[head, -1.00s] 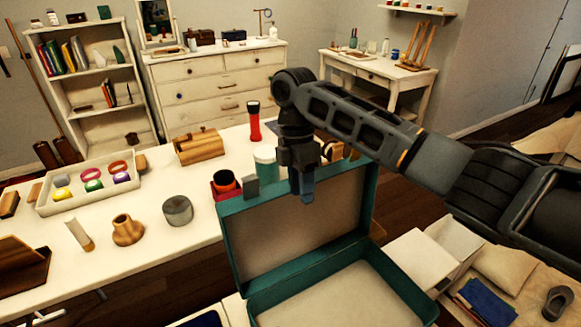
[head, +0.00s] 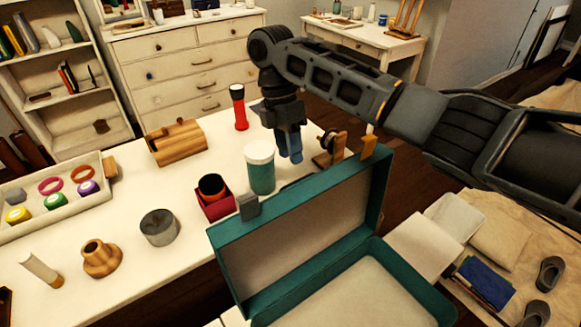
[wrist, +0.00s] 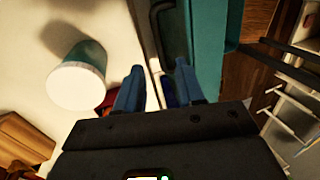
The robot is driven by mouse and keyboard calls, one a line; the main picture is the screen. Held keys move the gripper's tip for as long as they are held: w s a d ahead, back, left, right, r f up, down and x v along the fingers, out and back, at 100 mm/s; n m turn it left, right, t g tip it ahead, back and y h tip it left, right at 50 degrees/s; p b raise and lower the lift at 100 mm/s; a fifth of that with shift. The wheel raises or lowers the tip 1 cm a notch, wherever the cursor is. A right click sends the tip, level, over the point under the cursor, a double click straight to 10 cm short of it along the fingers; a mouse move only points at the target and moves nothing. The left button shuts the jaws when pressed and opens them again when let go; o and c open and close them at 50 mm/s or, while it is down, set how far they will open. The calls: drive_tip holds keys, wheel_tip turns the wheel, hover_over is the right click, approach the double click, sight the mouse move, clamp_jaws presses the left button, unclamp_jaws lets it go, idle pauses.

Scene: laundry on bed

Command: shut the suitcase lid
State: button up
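The teal suitcase (head: 243,310) stands open at the lower middle of the head view, its lid (head: 305,215) raised roughly upright on the side toward the white table. A grey latch (head: 248,206) and an orange-brown one (head: 369,146) sit on the lid's top edge. My gripper (head: 290,158) points down behind the lid, on the table side, apart from the lid's top edge in the head view. In the wrist view my gripper (wrist: 157,90) shows two blue fingers spread with a gap, nothing held. The lid's teal outer face (wrist: 209,45) and a dark handle (wrist: 160,30) are just beyond the fingers.
A teal jar with white lid (head: 260,168) stands on the table (head: 120,200) close to my gripper. A red cup holder (head: 214,198), a grey tin (head: 159,227) and a red flashlight (head: 239,107) are nearby. Folded clothes and slippers (head: 549,273) lie at right.

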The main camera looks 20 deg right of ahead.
drive_tip(key=x, duration=0.6)
drive_tip(key=shift+p, duration=0.35)
clamp_jaws()
idle(0.3)
